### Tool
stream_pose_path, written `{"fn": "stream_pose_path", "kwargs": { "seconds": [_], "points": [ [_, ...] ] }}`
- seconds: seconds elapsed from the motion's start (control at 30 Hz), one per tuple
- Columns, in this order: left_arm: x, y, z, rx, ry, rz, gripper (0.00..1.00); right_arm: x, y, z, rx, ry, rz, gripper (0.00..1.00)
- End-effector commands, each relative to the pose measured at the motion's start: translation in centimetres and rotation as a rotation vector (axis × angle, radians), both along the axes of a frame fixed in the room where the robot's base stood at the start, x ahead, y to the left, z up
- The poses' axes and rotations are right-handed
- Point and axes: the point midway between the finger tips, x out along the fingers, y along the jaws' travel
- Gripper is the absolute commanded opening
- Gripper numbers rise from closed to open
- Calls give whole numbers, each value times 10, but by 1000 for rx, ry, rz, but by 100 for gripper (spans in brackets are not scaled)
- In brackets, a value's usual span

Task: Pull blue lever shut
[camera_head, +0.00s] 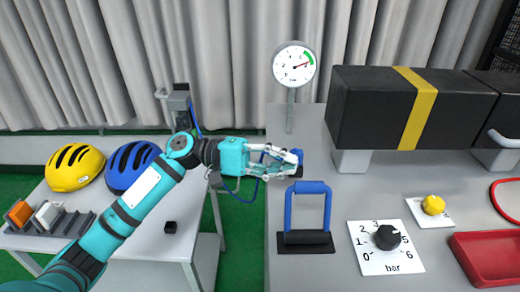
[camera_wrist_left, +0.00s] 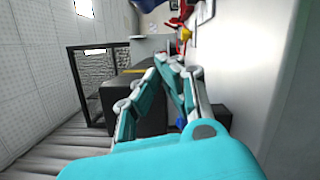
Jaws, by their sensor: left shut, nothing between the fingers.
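The blue lever (camera_head: 309,190) is a U-shaped handle standing upright on a black base on the grey bench, near its left edge. My left gripper (camera_head: 296,162) comes in from the left, just above and left of the lever's top bar in the picture. Its fingers are shut with nothing between them. I cannot tell whether they touch the lever. In the left wrist view the fingers (camera_wrist_left: 174,67) meet at their tips. A small blue patch shows there beside a finger; I cannot tell if it is the lever. My right gripper is not in view.
A pressure gauge (camera_head: 294,64) on a post and a black block with a yellow band (camera_head: 415,108) stand behind. A bar dial (camera_head: 387,238), yellow knob (camera_head: 434,205) and red tray (camera_head: 490,259) lie right. Helmets (camera_head: 75,167) rest on the left table.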

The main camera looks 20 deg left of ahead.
Motion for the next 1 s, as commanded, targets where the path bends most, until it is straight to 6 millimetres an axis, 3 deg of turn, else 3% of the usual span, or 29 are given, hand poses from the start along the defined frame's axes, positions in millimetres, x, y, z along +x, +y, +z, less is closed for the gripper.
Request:
{"fn": "stream_pose_path", "kwargs": {
  "seconds": [0.1,0.3,1.0],
  "points": [
    [-2,-21,7,1,0,-2,0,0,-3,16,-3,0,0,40],
    [-27,-29,10,2,1,-1,0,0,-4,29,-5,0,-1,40],
    [-33,-31,12,11,-28,0,0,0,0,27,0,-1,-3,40]
  ]
}}
